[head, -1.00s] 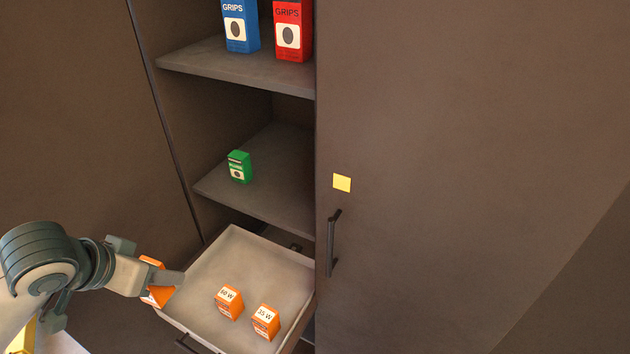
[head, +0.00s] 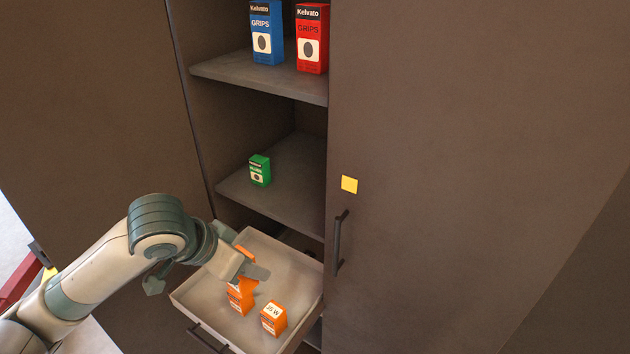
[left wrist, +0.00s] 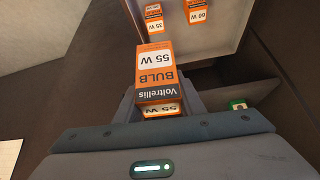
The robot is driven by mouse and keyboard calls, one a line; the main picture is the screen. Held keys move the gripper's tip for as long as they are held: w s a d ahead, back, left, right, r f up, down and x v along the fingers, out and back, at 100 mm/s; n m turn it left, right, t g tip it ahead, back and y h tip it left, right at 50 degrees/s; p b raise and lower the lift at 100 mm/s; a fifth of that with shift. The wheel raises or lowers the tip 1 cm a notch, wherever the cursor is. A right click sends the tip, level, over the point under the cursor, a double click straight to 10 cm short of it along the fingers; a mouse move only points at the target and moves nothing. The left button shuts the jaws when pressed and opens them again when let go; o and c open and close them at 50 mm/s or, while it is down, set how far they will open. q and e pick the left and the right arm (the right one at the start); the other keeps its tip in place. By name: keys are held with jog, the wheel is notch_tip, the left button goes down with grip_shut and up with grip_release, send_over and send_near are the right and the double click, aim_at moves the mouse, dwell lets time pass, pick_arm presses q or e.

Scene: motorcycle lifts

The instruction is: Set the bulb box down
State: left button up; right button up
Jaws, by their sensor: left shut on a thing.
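My left gripper (head: 254,270) is shut on an orange bulb box, held above the open drawer (head: 186,297). In the left wrist view the held bulb box (left wrist: 157,75) reads "Voltrellis BULB 55 W". In the head view my gripper hides part of it. Two more orange boxes stand in the drawer: a 35 W box (head: 273,318), also in the left wrist view (left wrist: 153,14), and a 60 W box (left wrist: 197,12). In the head view the held box and the 60 W box overlap below my gripper, so I cannot tell their gap. My right gripper is not in view.
A green box (head: 260,170) stands on the middle shelf (head: 285,195). Blue (head: 266,32) and red (head: 312,38) grips boxes stand on the shelf above. A closed door with a handle (head: 340,242) and a yellow square (head: 349,184) is at right. Bare drawer floor shows at the right.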

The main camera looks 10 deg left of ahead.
pick_arm(q)
jog(key=w+d+r+n+p, duration=0.1)
jog(key=w+d+r+p, duration=0.1)
jog(key=w+p, duration=1.1)
jog(key=p, duration=0.2)
jog(key=shift+w+d+y+p, duration=0.15)
jog(key=shift+d+y+p, duration=0.15)
jog(key=shift+d+p, duration=0.1)
